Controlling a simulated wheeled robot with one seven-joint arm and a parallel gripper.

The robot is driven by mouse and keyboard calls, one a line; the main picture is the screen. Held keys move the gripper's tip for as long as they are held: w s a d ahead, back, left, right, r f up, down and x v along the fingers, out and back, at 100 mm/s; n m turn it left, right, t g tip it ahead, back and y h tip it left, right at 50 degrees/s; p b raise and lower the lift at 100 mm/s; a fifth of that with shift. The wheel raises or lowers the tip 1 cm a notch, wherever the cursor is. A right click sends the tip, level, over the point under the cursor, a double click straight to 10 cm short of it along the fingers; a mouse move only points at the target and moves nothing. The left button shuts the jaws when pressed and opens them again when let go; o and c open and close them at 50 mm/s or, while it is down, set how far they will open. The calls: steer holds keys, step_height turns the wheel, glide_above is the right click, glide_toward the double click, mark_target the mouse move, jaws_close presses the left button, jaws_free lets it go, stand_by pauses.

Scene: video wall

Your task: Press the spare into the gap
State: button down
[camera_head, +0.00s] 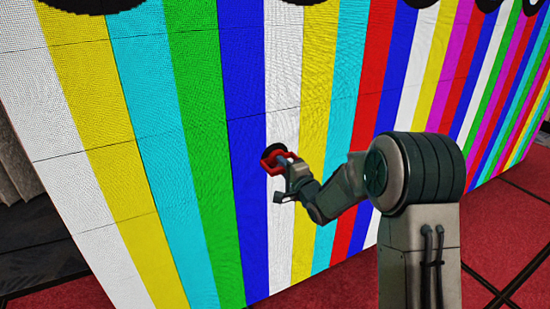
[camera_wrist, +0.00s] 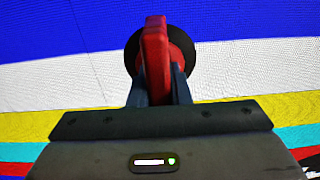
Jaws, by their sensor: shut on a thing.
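My gripper (camera_head: 284,164) is shut on the red handle (camera_head: 268,161) of a tool with a round black disc (camera_head: 278,148), which looks like a suction cup. In the wrist view the handle (camera_wrist: 155,48) stands between my two fingers, with the disc (camera_wrist: 184,52) behind it. The disc is at the face of the video wall (camera_head: 200,130), over a white stripe beside the blue one. I cannot tell whether it touches. I cannot make out the spare as a separate piece, and no open gap shows. The area behind the disc is partly hidden.
The striped wall fills most of the head view, with thin dark seams between its panels. Red carpet (camera_head: 508,232) with dark lines lies at the wall's foot on the right. A grey curtain (camera_head: 15,165) hangs at the left edge.

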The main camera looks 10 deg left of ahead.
steer(key=shift+v, duration=1.15)
steer(key=shift+r, duration=0.1)
steer(key=c, duration=2)
jaws_free()
jaws_close()
